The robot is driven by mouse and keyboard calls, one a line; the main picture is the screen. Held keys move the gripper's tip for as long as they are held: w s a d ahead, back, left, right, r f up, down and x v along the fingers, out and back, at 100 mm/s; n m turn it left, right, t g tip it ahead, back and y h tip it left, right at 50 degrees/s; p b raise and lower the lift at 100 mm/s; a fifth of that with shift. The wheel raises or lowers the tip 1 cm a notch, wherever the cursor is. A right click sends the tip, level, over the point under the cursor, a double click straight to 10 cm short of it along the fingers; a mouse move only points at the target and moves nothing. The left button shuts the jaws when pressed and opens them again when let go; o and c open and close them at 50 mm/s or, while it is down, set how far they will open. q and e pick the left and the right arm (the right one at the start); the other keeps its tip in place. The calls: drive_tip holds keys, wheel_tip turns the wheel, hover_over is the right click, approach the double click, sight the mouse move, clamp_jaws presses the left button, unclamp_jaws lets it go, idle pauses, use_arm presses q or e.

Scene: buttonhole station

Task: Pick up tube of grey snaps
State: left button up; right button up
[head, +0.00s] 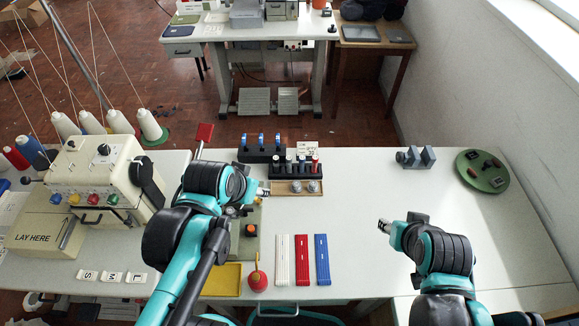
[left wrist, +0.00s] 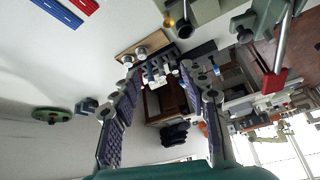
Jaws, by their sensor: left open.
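A black rack (head: 272,171) stands near the back edge of the table and holds several upright tubes (head: 302,162) with differently coloured tops, one red. Which one holds grey snaps is too small to tell. The rack also shows between my fingers in the left wrist view (left wrist: 160,70). My left gripper (head: 264,191) is open and empty, its fingers spread, just in front of the rack's left end and beside a wooden tray (head: 275,187). My right gripper (head: 384,226) is over the right part of the table, apart from everything; its fingers are too small to read.
The tray holds two silver knobs. A black stand (head: 262,156) with blue-topped pieces is behind the rack. White, red and blue strips (head: 302,260) lie in front. A sewing machine (head: 105,180) is at left; a grey block (head: 415,157) and green dish (head: 482,170) are at right. Table centre-right is clear.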

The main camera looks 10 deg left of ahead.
use_arm(q)
drive_tip(key=w+m+g, duration=0.1)
drive_tip(key=w+m, duration=0.2)
drive_tip(key=w, duration=0.3)
drive_tip(key=m+g+h+b, duration=0.2)
drive_tip(key=m+g+h, duration=0.2)
drive_tip(key=m, duration=0.6)
approach(288, 157)
drive_tip(key=x, duration=0.2)
drive_tip(key=shift+w+a+f, duration=0.1)
drive_tip(key=shift+a+f, duration=0.05)
drive_tip(key=shift+f, duration=0.35)
drive_tip(key=shift+m, duration=0.5)
drive_tip(key=b+x, duration=0.1)
drive_tip(key=x, duration=0.2)
drive_tip(key=b+x, duration=0.1)
drive_tip(key=x, duration=0.1)
drive_tip(key=b+x, duration=0.1)
drive_tip(key=x, duration=0.2)
drive_tip(key=shift+d+f, duration=0.15)
drive_tip(key=shift+d, duration=0.25)
drive_tip(key=shift+c, duration=0.6)
clamp_jaws()
